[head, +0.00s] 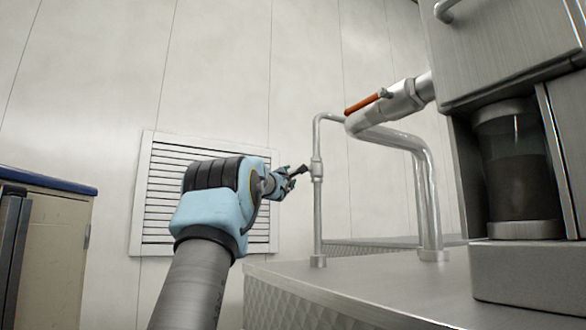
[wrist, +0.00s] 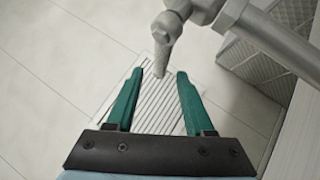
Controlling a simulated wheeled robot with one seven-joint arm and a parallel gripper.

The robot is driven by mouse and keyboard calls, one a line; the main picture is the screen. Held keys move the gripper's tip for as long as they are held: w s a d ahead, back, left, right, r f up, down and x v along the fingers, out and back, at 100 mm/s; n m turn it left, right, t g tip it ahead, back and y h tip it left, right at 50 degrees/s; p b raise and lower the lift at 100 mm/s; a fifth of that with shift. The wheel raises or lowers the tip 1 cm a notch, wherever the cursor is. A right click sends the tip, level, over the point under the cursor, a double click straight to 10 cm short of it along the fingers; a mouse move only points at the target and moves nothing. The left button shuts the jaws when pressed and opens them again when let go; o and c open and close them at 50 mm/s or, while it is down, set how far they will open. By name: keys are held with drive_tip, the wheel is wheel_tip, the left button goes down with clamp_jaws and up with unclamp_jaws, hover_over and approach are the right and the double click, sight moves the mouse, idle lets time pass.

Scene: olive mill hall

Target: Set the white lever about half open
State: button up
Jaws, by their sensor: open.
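The white lever (wrist: 165,48) shows in the wrist view as a pale, slightly tapered handle. It hangs down in the picture from a valve body on a grey pipe. In the wrist view its free end lies between the tips of my gripper's two teal fingers (wrist: 160,73), with a gap on each side. My gripper is open and holds nothing. In the head view my gripper (head: 297,172) is just left of the valve on the thin upright pipe (head: 317,170). There the white lever cannot be made out clearly.
An orange-red lever (head: 368,102) sits on the thicker pipe (head: 430,200) at the right. A steel machine (head: 510,50) stands above the metal counter (head: 370,285). A louvred vent (head: 160,200) is on the wall behind my arm. A cabinet (head: 60,240) stands at the left.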

sight(292, 172)
drive_tip(key=p+x, duration=0.2)
drive_tip(key=x, duration=0.2)
drive_tip(key=shift+r+p, duration=0.15)
drive_tip(key=shift+p, duration=0.2)
drive_tip(key=shift+w+d+p, duration=0.15)
drive_tip(key=shift+w+p, duration=0.3)
drive_tip(key=shift+w, duration=0.2)
drive_tip(key=shift+c, duration=0.2)
clamp_jaws()
idle(0.4)
